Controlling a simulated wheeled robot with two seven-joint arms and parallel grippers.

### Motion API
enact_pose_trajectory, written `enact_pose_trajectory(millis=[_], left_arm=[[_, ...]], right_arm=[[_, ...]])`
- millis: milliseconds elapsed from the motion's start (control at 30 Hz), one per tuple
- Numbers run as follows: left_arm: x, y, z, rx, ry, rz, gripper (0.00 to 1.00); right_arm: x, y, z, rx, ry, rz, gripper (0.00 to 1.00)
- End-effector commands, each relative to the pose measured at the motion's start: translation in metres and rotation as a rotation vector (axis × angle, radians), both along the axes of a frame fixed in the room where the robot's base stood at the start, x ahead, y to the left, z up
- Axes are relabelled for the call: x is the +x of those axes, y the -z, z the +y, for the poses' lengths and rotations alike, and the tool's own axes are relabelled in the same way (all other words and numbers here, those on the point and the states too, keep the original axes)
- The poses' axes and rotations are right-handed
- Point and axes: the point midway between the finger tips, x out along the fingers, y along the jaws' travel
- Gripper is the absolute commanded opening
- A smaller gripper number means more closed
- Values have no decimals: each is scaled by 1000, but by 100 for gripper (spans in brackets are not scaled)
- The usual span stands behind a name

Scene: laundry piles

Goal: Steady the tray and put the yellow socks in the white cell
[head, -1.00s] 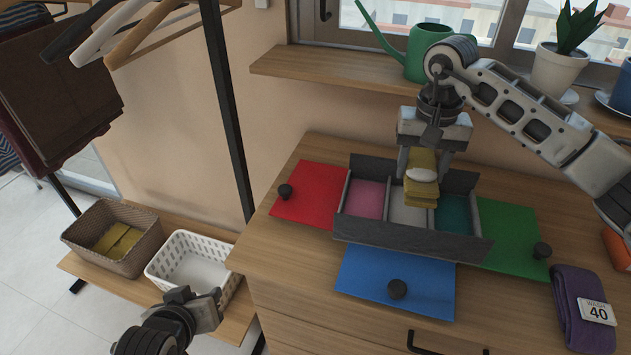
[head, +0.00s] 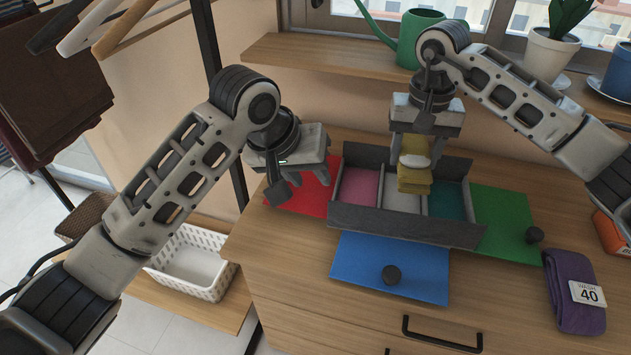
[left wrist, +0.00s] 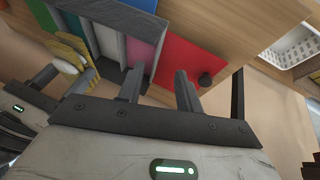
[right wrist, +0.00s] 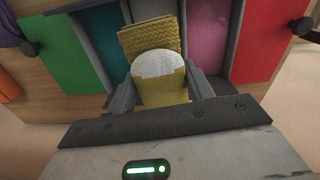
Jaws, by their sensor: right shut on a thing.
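The yellow socks (head: 414,178), with a white band, hang between the fingers of my right gripper (head: 414,152). It is shut on them above the white cell (head: 402,202); they also show in the right wrist view (right wrist: 158,65). The grey tray (head: 400,222) has a pink cell (head: 359,187) on the left, the white one in the middle and a teal one (head: 446,203) on the right. My left gripper (head: 300,187) is open and empty, above the red mat beside the tray's left end; its fingers show apart in the left wrist view (left wrist: 160,92).
Red (head: 290,200), blue (head: 360,268) and green (head: 505,222) mats with dark knobs surround the tray. A purple folded item (head: 568,290) tagged 40 lies at right. A white basket (head: 190,262) stands lower left. A shelf with a green watering can (head: 408,35) is behind.

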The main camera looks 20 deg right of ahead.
Motion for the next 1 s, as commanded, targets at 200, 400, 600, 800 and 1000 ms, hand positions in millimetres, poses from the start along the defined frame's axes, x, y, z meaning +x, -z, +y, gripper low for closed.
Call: enact_pose_trajectory(millis=[200, 400, 600, 800, 1000], left_arm=[[7, 30, -13, 1, -2, 4, 35], [15, 65, -29, 0, -2, 2, 35], [22, 90, -41, -2, -3, 1, 35], [25, 101, -46, -1, -1, -1, 35], [25, 102, -46, -3, -2, -3, 35]], right_arm=[[0, 0, 0, 0, 0, 0, 26], [0, 0, 0, 0, 0, 0, 26], [0, 0, 0, 0, 0, 0, 26], [0, 0, 0, 0, 0, 0, 26], [0, 0, 0, 0, 0, 0, 26]])
